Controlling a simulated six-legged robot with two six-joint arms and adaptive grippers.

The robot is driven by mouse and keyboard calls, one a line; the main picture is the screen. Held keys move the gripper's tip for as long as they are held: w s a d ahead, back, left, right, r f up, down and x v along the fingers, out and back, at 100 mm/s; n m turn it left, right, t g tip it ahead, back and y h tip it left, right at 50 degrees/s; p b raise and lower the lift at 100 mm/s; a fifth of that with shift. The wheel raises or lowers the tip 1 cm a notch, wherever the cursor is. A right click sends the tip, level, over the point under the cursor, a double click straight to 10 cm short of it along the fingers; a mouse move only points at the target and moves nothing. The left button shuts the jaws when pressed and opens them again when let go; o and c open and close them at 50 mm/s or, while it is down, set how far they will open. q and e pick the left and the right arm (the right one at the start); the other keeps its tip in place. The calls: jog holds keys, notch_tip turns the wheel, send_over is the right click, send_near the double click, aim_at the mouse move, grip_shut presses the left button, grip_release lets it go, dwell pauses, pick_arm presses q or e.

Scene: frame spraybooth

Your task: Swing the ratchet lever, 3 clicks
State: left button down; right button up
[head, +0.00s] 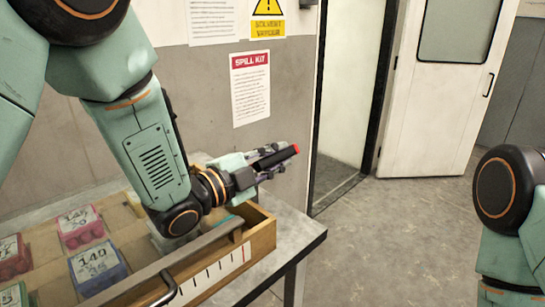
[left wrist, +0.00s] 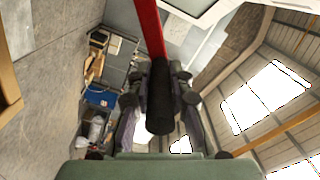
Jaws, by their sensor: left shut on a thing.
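The ratchet lever shows in the left wrist view as a red bar (left wrist: 150,30) ending in a black cylindrical grip (left wrist: 160,105). My left gripper (left wrist: 160,85) is shut on the black grip, one finger on each side of it. In the head view my left gripper (head: 274,160) is beyond the wooden tray, in front of the grey wall. The black grip (head: 278,157) sticks out to the right between its fingers, with a little red at its far end. The lever's base and pivot are not in view. My right gripper is not in view.
A wooden tray (head: 262,240) with red and blue numbered blocks (head: 97,267) stands on a grey table (head: 302,231) below my left arm. A white door (head: 435,95) and open doorway are behind. The floor (head: 400,235) at right is clear. Part of my right arm shows at the right edge.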

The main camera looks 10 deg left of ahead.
pick_arm(q)
jog(key=shift+f, duration=0.1)
dwell(0.4)
jog(key=c, duration=1.2)
grip_release()
jog(key=v, duration=1.2)
